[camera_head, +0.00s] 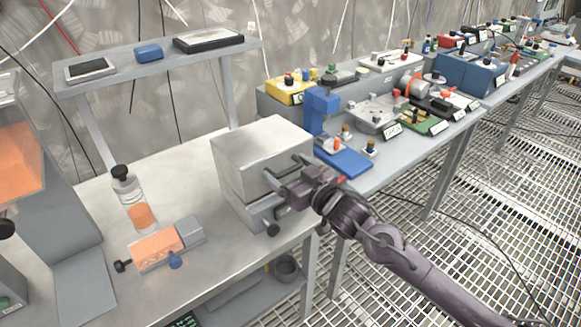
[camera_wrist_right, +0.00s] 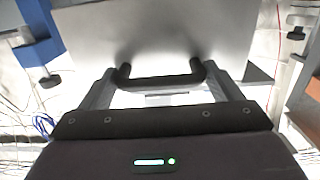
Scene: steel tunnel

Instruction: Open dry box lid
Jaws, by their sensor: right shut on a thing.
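The dry box is a grey metal box (camera_head: 237,193) at the right front corner of the near bench. Its lid (camera_head: 258,144) forms the upper part and lies level on the body, with a seam below it. My right gripper (camera_head: 283,172) is at the box's front, level with the lid. In the right wrist view, a dark bar handle (camera_wrist_right: 160,81) on the lid's grey face (camera_wrist_right: 165,35) lies between the two fingers of my right gripper (camera_wrist_right: 160,85). The gripper is shut on this handle. In the head view the gripper hides the handle. My left gripper is not in view.
An orange and grey device (camera_head: 158,246) and a clear bottle with a black cap (camera_head: 128,190) stand left of the box. A blue stand (camera_head: 322,110) is close behind and right. A raised shelf (camera_head: 110,82) spans the bench's back. Grated floor lies right.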

